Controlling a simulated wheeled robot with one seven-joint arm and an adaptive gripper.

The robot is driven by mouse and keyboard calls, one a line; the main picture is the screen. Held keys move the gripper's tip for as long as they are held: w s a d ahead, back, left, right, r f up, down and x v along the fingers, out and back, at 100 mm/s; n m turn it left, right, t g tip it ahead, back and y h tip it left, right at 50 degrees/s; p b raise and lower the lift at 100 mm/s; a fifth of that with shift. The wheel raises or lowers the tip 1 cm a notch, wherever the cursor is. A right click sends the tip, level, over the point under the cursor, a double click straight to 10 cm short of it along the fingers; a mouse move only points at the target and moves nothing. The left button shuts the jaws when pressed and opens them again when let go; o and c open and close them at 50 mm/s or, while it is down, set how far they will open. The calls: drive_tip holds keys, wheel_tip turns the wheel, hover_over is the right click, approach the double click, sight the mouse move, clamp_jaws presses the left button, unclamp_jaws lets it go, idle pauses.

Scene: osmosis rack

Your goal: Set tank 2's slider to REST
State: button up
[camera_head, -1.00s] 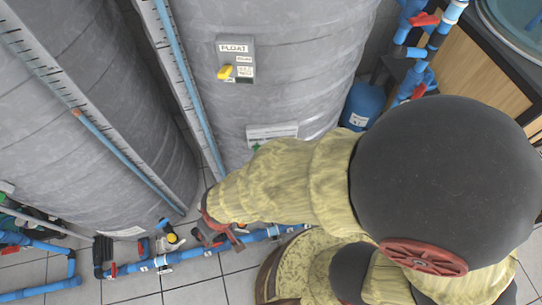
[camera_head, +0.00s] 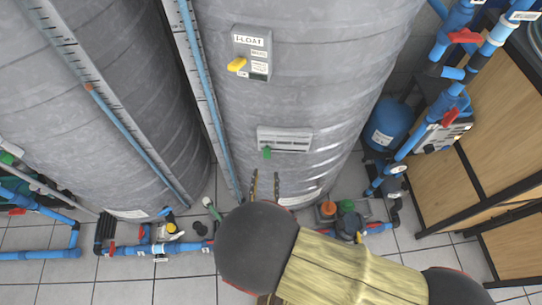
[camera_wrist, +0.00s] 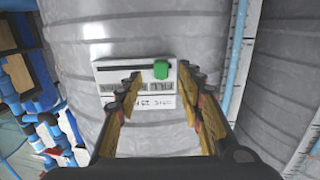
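The slider panel (camera_head: 298,140) is a white plate low on the grey tank, with a dark slot and a green knob (camera_head: 267,153) at its left end. In the wrist view the panel (camera_wrist: 108,68) is upside down and the green knob (camera_wrist: 161,69) is at the slot's right end. The inverted label near the knob seems to read FILL; the other end's label is partly covered by a finger. My gripper (camera_head: 265,173) is open and points at the panel from below. In the wrist view my gripper (camera_wrist: 160,77) has a finger on either side of the knob; contact cannot be told.
A FLOAT switch box (camera_head: 252,52) with a yellow lever is higher on the same tank. Another grey tank (camera_head: 90,110) stands left. Blue pipes (camera_head: 140,250) run along the floor. A blue vessel (camera_head: 388,125) and a wooden cabinet (camera_head: 440,190) are at the right.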

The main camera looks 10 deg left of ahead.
sight(267, 157)
drive_tip(key=shift+t, duration=0.3)
drive_tip(key=shift+w+a+r+b, duration=0.15)
drive_tip(key=shift+w+b, duration=0.25)
drive_tip(key=shift+w, duration=0.9)
drive_tip(key=shift+w+a+r+b, duration=0.1)
drive_tip(key=shift+w+r+b, duration=0.25)
drive_tip(key=shift+w, duration=0.95)
drive_tip(key=shift+w+a+r+b, duration=0.15)
drive_tip(key=shift+w+b, duration=0.25)
drive_tip(key=shift+w, duration=0.9)
drive_tip(key=shift+c, duration=1.4)
clamp_jaws()
drive_tip(key=shift+d, duration=0.1)
